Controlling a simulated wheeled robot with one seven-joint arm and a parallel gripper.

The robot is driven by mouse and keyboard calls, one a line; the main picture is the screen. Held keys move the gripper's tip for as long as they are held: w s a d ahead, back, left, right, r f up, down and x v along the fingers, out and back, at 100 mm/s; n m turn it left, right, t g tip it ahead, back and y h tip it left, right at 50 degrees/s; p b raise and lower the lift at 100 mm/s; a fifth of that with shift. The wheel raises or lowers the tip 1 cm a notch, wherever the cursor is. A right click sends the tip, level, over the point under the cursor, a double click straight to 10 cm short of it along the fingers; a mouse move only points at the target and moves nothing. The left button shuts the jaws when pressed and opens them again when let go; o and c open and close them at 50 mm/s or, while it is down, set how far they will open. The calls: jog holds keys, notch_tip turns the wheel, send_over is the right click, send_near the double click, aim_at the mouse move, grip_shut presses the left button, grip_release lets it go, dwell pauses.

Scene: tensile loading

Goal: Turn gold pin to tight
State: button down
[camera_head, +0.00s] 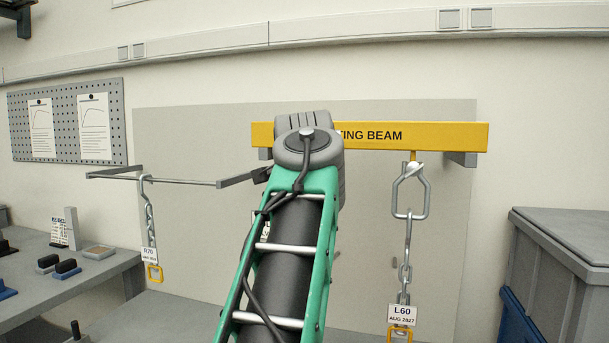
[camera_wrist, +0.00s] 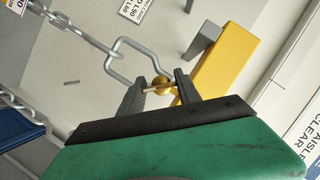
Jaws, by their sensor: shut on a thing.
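The gold pin (camera_wrist: 161,85) shows in the wrist view as a small round gold head with a thin shank, at the open end of a grey metal link (camera_wrist: 118,58). My gripper (camera_wrist: 160,88) has its two dark fingers on either side of the pin and is shut on it. The yellow beam (camera_wrist: 222,62) is close beside the right finger. In the head view the yellow beam (camera_head: 440,136) is on the back panel, and my arm covers its left part. My gripper and the held pin are hidden there.
In the head view a grey link (camera_head: 411,192) and chain with an L60 tag (camera_head: 402,315) hang under the beam's right part. An R70 chain (camera_head: 150,220) hangs from a bar at left. A grey bin (camera_head: 565,265) stands at right.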

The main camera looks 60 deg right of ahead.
jog(key=shift+m+t+h, duration=0.3)
jog(key=shift+m+t, duration=0.1)
jog(key=shift+m, duration=0.6)
jog(key=c, duration=1.1)
grip_release()
jog(key=v, duration=0.7)
jog(key=shift+s+a, duration=0.25)
jog(key=shift+a, duration=0.05)
